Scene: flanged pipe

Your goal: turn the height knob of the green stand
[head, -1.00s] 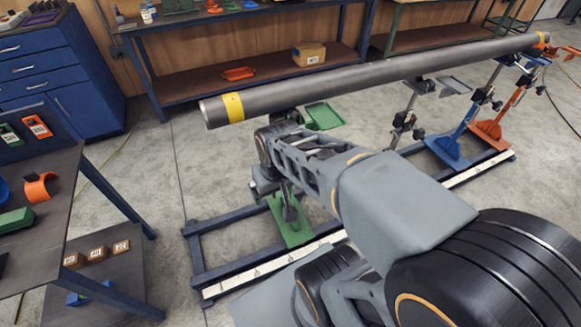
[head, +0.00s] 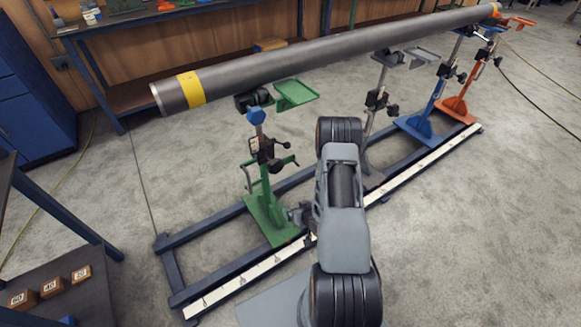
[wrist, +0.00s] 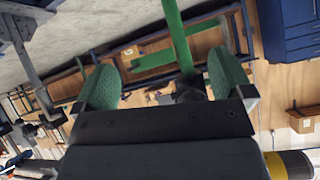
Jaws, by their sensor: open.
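The green stand (head: 262,190) is upright under the near end of the steel pipe (head: 330,53). Its post carries a dark clamp (head: 265,148) with dark knobs (head: 277,166) on its right side; I cannot tell which is the height knob. My gripper (wrist: 163,80) is open, its two green-padded fingers apart in the wrist view. A green bar (wrist: 178,35), apparently of the stand, runs down between them to a dark rounded part (wrist: 188,90), perhaps a knob. I see no contact. In the head view my arm mostly hides the gripper, right of the stand's lower post.
A grey stand (head: 377,105), a blue stand (head: 430,110) and an orange stand (head: 462,90) stand along the floor rail (head: 250,275). A green tray (head: 295,93) juts out beside the green stand's top. A dark bench (head: 60,285) with marked blocks is at lower left.

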